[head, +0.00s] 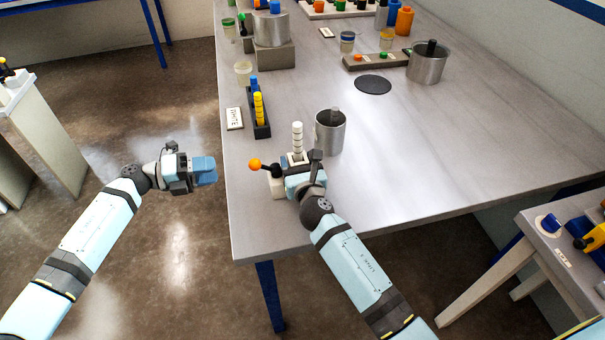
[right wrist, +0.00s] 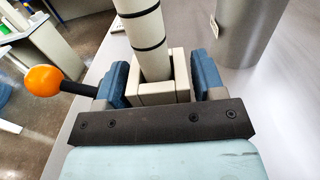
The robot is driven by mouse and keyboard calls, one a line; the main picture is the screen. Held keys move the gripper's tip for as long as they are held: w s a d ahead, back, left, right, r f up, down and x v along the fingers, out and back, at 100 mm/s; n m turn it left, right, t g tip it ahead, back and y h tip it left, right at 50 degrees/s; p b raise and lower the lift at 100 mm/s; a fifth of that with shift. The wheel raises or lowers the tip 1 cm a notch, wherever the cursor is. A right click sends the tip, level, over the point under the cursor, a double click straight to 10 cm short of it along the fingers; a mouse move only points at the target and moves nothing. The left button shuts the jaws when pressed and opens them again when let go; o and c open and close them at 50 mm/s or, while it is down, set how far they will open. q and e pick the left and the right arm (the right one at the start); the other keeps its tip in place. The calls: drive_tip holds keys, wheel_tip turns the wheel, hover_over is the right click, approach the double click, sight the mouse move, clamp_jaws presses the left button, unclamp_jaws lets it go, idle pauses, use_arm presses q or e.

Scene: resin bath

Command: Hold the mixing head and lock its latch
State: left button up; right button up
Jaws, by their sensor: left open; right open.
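The mixing head is a white ringed column (head: 297,137) rising from a cream block. In the right wrist view the column (right wrist: 140,30) leans in the picture and the cream block (right wrist: 155,92) sits below it. Its latch is a black lever with an orange ball (head: 254,164); the ball (right wrist: 43,80) shows left of the block. My right gripper (head: 296,166) is open, with its blue fingers (right wrist: 163,78) on either side of the block; firm contact cannot be told. My left gripper (head: 207,170) is open and empty, left of the table edge, apart from the latch ball.
A metal pot (head: 330,133) stands close behind the mixing head. A dark rack (head: 258,115) with blue and yellow pieces and a white label card (head: 234,118) lie at the left edge. The table's (head: 430,150) middle right is clear.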

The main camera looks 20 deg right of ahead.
drive_tip(key=shift+w, duration=0.45)
drive_tip(key=c, duration=0.9)
